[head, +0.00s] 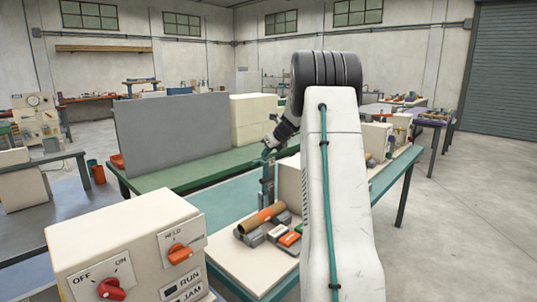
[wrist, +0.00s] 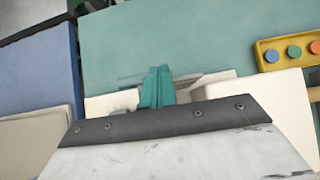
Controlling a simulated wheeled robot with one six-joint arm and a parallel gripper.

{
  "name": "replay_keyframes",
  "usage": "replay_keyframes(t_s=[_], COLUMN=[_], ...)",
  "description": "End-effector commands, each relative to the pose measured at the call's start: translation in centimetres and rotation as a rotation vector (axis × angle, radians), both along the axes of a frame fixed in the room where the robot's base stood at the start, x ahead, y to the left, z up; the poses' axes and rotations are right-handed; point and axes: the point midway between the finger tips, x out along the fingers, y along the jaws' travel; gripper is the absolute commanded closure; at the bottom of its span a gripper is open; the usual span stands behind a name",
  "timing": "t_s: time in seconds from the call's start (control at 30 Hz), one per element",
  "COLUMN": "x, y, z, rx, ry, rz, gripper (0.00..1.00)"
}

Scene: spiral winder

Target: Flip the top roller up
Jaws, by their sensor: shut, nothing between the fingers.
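The spiral winder stands on a pale board on the teal bench in the head view. A brown-orange tube (head: 260,218) lies across it, with grey roller parts (head: 252,238) beside and below it. An upright grey-teal post (head: 267,187) rises behind the tube. I cannot clearly tell which part is the top roller. My gripper (head: 269,149) is high, near the top of the post, and apart from the tube. In the wrist view its teal fingers (wrist: 158,86) are together and empty. The winder's rollers cannot be made out in that view.
A cream control box (head: 130,245) with orange-red knobs stands at the front left. A grey panel (head: 175,130) stands on the green bench behind. A yellow button box (wrist: 290,50) shows at the right in the wrist view. My arm hides the bench's middle right.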

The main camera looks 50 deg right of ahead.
Motion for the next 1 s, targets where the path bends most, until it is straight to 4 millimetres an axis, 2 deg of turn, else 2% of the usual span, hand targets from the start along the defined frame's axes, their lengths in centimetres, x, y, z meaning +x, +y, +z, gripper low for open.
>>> replay_keyframes(t_s=[0.03, 0.2, 0.33, 0.47, 0.73, 0.9, 1.0], x=[0.3, 0.3, 0.3, 0.5, 0.9, 1.3, 1.4], y=[0.5, 0.5, 0.6, 0.6, 1.0, 1.4, 1.6], z=[-0.6, -0.8, -0.3, 1.8, 7.4, 9.5, 10.0], rx=[0.01, 0.013, 0.013, 0.009, 0.001, 0.0, 0.0], ry=[0.006, 0.008, 0.008, 0.005, -0.001, -0.002, -0.002], rz=[0.007, 0.008, 0.01, 0.012, 0.014, 0.02, 0.021], gripper=[1.0, 1.0, 1.0, 1.0, 1.0, 1.0, 1.0])
